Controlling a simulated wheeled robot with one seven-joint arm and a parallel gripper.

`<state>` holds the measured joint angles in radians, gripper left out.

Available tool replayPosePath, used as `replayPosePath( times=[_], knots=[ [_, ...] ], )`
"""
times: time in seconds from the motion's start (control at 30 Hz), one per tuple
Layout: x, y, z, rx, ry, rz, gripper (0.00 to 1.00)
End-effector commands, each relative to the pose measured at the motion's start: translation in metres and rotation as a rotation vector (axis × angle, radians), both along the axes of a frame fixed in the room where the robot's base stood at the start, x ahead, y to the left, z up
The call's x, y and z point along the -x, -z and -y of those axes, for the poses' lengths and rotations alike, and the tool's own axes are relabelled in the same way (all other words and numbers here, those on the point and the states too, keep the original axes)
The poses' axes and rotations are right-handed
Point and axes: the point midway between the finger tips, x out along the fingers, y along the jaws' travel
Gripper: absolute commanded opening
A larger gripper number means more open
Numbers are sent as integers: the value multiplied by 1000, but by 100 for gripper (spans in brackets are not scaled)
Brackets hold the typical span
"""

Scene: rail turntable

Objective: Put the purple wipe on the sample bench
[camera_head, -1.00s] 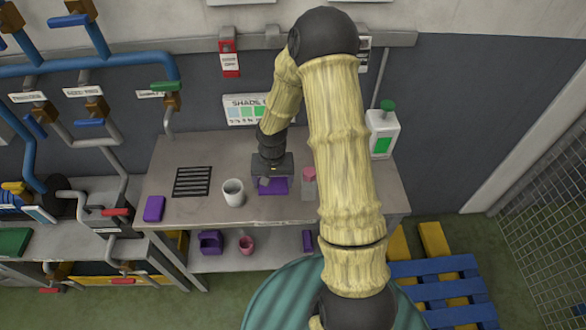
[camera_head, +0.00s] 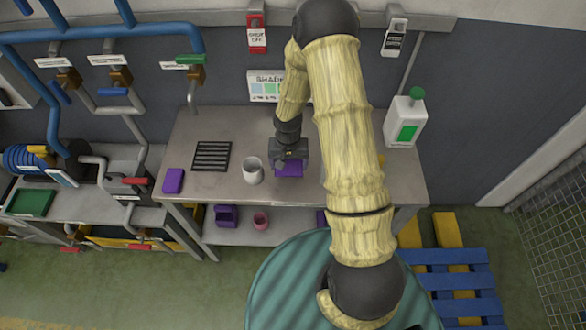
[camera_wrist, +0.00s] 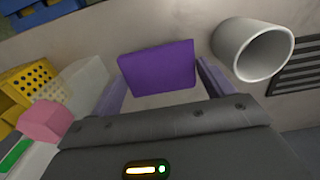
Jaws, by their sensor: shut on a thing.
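A purple wipe (camera_head: 288,169) is at the middle of the grey bench top (camera_head: 225,187), right of a white mug (camera_head: 252,171). My gripper (camera_head: 290,158) is directly above it, pointing down. In the wrist view the wipe (camera_wrist: 158,67) shows as a flat purple block between the two fingers, and my gripper (camera_wrist: 160,80) is shut on it. I cannot tell whether the wipe touches the bench top or is just above it. Another purple block (camera_head: 173,181) lies at the bench's left end.
A black slotted mat (camera_head: 211,156) lies left of the mug. A white bottle with a green cap (camera_head: 406,119) stands at the back right. A pink block (camera_wrist: 46,122) shows in the wrist view. The lower shelf holds a purple holder (camera_head: 226,215) and a pink cup (camera_head: 260,221).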

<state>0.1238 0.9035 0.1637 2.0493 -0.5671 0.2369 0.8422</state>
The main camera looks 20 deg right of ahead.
Motion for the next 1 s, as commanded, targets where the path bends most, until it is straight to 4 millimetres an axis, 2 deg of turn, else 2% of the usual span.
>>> replayPosePath(
  times=[0.13,0.47,0.8,1.0],
  knots=[
    [0,11,4,0,9,0,56],
    [0,14,3,0,6,0,56],
    [0,49,1,1,3,-1,56],
    [0,54,2,0,4,1,56]
  ],
)
